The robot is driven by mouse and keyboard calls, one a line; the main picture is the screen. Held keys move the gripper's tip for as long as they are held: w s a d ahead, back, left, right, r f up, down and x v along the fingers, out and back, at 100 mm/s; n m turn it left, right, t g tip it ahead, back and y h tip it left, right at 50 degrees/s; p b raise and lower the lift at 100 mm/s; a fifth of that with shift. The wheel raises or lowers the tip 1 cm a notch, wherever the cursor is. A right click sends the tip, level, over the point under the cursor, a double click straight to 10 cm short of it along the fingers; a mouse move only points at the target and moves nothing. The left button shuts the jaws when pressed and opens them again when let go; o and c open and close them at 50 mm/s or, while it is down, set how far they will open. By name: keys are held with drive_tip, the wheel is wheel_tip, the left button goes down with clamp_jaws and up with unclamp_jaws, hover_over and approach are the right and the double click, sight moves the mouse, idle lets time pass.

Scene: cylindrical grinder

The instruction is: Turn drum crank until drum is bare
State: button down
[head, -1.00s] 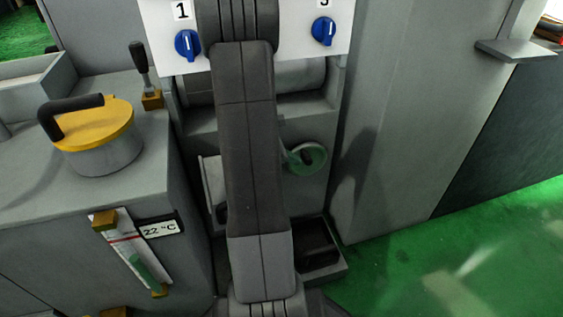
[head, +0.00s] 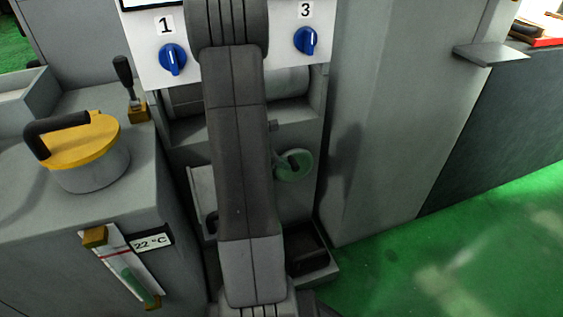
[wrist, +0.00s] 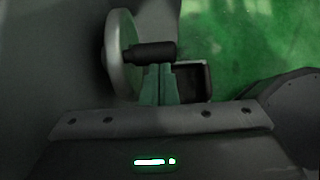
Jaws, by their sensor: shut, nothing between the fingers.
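The drum (head: 288,82) is a grey cylinder below the white panel in the head view. My arm hides its middle, and I cannot tell what is on its surface. The crank disc (head: 293,166) looks greenish there, low on the machine front and right of my arm. In the wrist view the disc (wrist: 120,50) is pale and seen nearly edge-on, with a dark handle (wrist: 153,52) sticking out to the right. My gripper (wrist: 157,68) is shut and empty, its greenish fingertips close to the handle. I cannot tell whether they touch it. The head view hides the gripper.
A dark open tray (head: 308,250) lies below the crank, and also shows in the wrist view (wrist: 192,80). Blue knobs (head: 306,41) sit on the panel above. A yellow-lidded pot (head: 85,145) stands left. Green floor (head: 450,250) is open at right.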

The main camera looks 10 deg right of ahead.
sight(295, 162)
drive_tip(key=shift+d+r+p, duration=0.2)
drive_tip(key=shift+p, duration=0.1)
drive_tip(key=shift+w+d+r+y+p, duration=0.1)
drive_tip(key=shift+d+r+y+p, duration=0.35)
drive_tip(key=shift+p, duration=0.6)
drive_tip(key=shift+w+d+r+p, duration=0.15)
drive_tip(key=shift+d+p, duration=0.2)
drive_tip(key=shift+d, duration=0.3)
drive_tip(key=shift+w+d+r+p, duration=0.1)
drive_tip(key=shift+d+p, duration=0.2)
drive_tip(key=shift+d, duration=0.35)
drive_tip(key=shift+d, duration=0.1)
drive_tip(key=shift+r, duration=0.1)
drive_tip(key=s+a+r+p, duration=0.1)
drive_tip(key=a, duration=0.6)
drive_tip(key=s+a+r+p, duration=0.2)
drive_tip(key=a, duration=0.6)
drive_tip(key=shift+r, duration=0.3)
